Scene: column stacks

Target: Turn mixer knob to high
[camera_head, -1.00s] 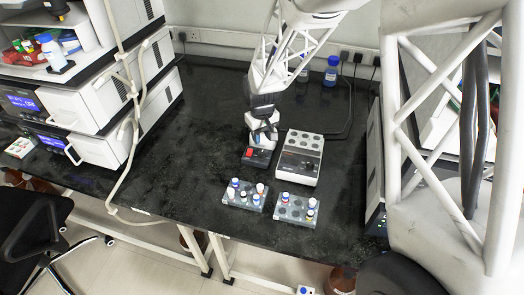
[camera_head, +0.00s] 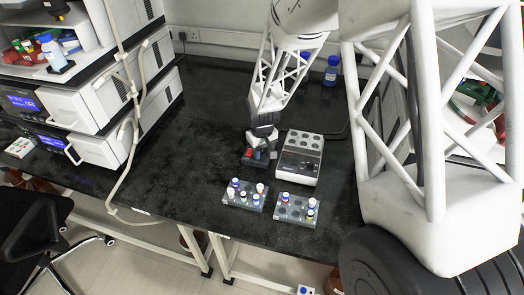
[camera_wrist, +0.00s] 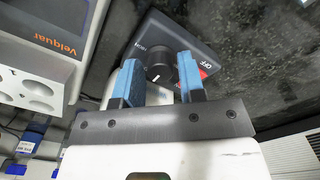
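The mixer is a small dark box (camera_head: 247,161) on the black bench, largely covered by my gripper in the head view. In the wrist view its dark top (camera_wrist: 184,40) carries a round black knob (camera_wrist: 157,57) with a white mark at its near edge. A red switch (camera_wrist: 203,73) sits to the right of the knob, by the word OFF. My gripper (camera_wrist: 161,78) has its blue fingers on either side of the knob, with narrow gaps showing. In the head view my gripper (camera_head: 260,151) is low over the mixer.
A light grey Velquar block unit (camera_head: 298,168) with round wells stands close to the right of the mixer; it fills the left of the wrist view (camera_wrist: 40,45). Two vial racks (camera_head: 245,203) (camera_head: 298,217) stand in front. The bench to the left is clear.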

